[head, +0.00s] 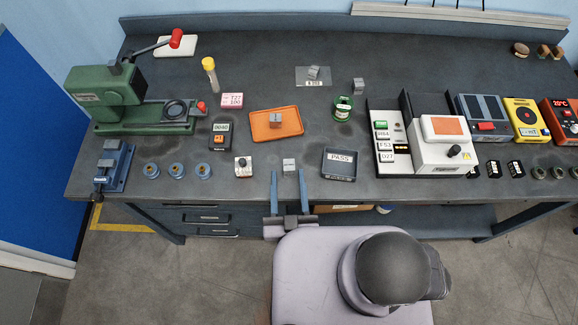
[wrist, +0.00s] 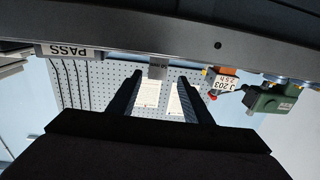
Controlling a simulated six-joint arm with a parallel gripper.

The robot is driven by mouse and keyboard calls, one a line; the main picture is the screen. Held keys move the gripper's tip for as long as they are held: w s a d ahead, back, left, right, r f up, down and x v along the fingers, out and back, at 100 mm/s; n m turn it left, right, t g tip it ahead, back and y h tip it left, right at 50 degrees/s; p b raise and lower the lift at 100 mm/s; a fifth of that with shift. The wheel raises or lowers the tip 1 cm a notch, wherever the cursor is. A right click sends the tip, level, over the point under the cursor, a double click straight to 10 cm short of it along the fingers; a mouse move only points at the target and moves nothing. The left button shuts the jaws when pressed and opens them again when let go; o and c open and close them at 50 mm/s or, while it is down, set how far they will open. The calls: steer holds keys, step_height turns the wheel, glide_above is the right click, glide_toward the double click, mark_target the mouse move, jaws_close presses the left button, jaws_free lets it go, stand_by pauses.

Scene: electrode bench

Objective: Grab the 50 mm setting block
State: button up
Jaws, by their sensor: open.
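A small grey block (head: 289,165) stands near the front edge of the bench. My gripper (head: 288,175) is open and empty at that edge, one finger on each side of the block's line. In the wrist view, which is upside down, the grey block (wrist: 158,67) shows between the tips of my open gripper (wrist: 160,77). I cannot tell how far it is beyond the tips. Other grey blocks are on the orange tray (head: 263,130), on a labelled grey plate (head: 301,82) and on the bench, as a grey block (head: 358,86). I cannot read 50 mm on any block.
The dark PASS tray (head: 339,164) is right of the front block. A small white device with a black knob (head: 243,167) is to its left. A green press (head: 105,100) stands far left, and a white machine (head: 432,152) stands right.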

mark_target(290, 171)
steer(key=shift+w, duration=0.15)
steer(key=shift+w+d+r+p, duration=0.15)
steer(key=shift+w+p, duration=0.35)
steer(key=shift+w, duration=0.25)
steer(key=shift+w+d+p, duration=0.1)
steer(key=shift+w+p, duration=0.35)
steer(key=shift+w, duration=0.25)
steer(key=shift+w+a+p, duration=0.15)
steer(key=shift+w+p, duration=0.15)
steer(key=shift+w, duration=0.7)
steer(key=shift+c, duration=0.3)
steer(key=c, duration=1)
jaws_close()
step_height(290, 171, up, 10)
steer(key=p, duration=1)
